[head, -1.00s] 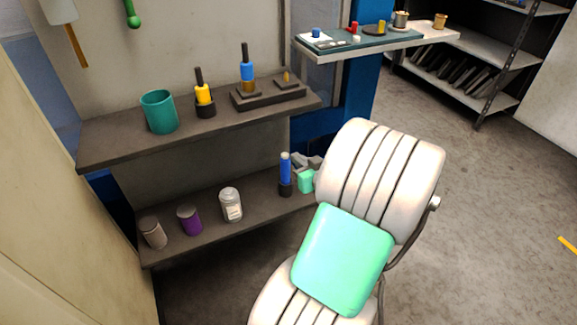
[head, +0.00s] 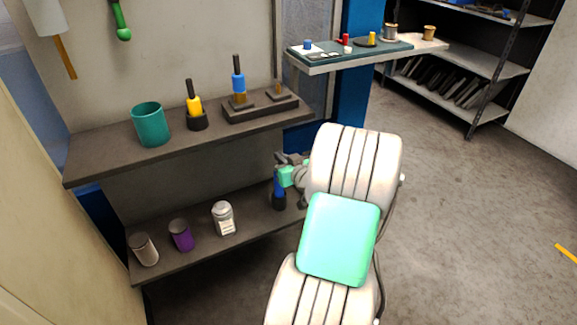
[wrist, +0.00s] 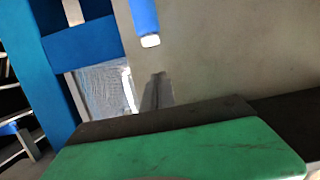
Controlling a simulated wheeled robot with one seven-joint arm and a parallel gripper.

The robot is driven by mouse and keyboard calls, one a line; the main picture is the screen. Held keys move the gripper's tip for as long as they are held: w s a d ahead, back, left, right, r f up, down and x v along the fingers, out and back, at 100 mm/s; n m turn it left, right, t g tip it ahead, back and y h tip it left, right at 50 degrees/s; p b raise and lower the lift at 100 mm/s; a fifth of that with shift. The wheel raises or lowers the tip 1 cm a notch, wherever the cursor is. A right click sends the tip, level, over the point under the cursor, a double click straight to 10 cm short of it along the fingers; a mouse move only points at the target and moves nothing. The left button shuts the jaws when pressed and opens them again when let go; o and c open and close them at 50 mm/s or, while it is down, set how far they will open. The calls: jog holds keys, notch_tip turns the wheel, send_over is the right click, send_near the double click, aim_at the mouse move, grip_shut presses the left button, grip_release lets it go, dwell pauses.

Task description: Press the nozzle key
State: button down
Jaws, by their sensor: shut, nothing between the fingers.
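A slim blue cylinder (head: 279,190) stands upright in a dark base on the lower shelf. No label shows, so I cannot tell if it is the nozzle key. In the head view, my gripper (head: 285,176), with mint-green parts, is at the cylinder's upper end and hides its top. I cannot tell if they touch. In the wrist view, a blue cylinder (wrist: 146,20) with a white end shows at the top, apart from the broad green surface at the bottom. My gripper is shut and holds nothing.
The upper shelf (head: 90,165) is above, with a teal cup (head: 149,125), a yellow tool (head: 194,106) and a blue-collared tool (head: 239,83). A white jar (head: 223,218) and purple can (head: 181,235) stand left on the lower shelf.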

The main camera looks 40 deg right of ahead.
jog(key=shift+s+f+b, duration=0.15)
jog(key=shift+f+b, duration=0.2)
jog(key=shift+f, duration=1.45)
notch_tip(320, 180, down, 2)
jog(key=shift+s+a+f+b, duration=0.1)
jog(key=shift+b, duration=1.1)
notch_tip(320, 180, up, 6)
jog(key=p, duration=0.3)
jog(key=p+v, duration=0.1)
jog(key=v, duration=0.8)
jog(key=shift+s+f, duration=0.35)
